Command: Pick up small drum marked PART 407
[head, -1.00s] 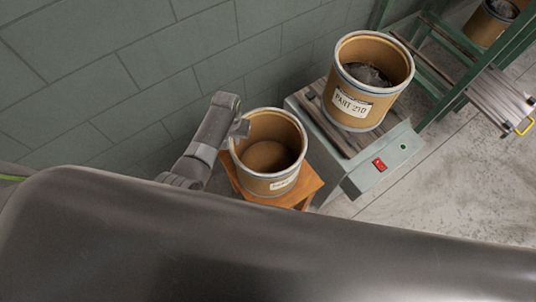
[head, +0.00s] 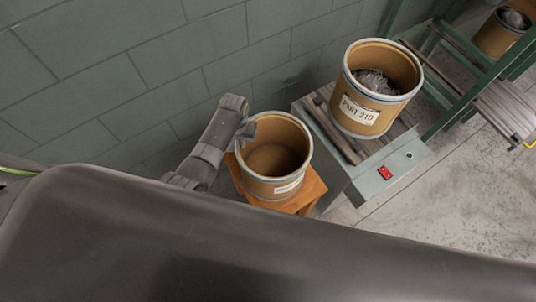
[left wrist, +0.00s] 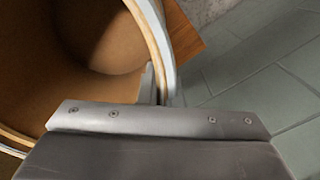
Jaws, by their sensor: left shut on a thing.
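An empty brown drum (head: 275,165) with a pale metal rim stands on an orange wooden stand. Its label (head: 289,185) is too small to read in the head view. My left gripper (head: 246,132) is shut on the drum's rim at its left side. In the left wrist view the drum's rim (left wrist: 163,45) runs down to the gripper's wide metal plate, with the brown inside of the drum to the left. The fingertips are mostly hidden. My right gripper is not in view.
A drum marked PART 210 (head: 372,95), with dark contents, stands on a grey machine (head: 385,190) with a red switch. A green frame (head: 455,75) and another drum (head: 500,35) are at the upper right. A block wall (head: 130,70) stands close behind.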

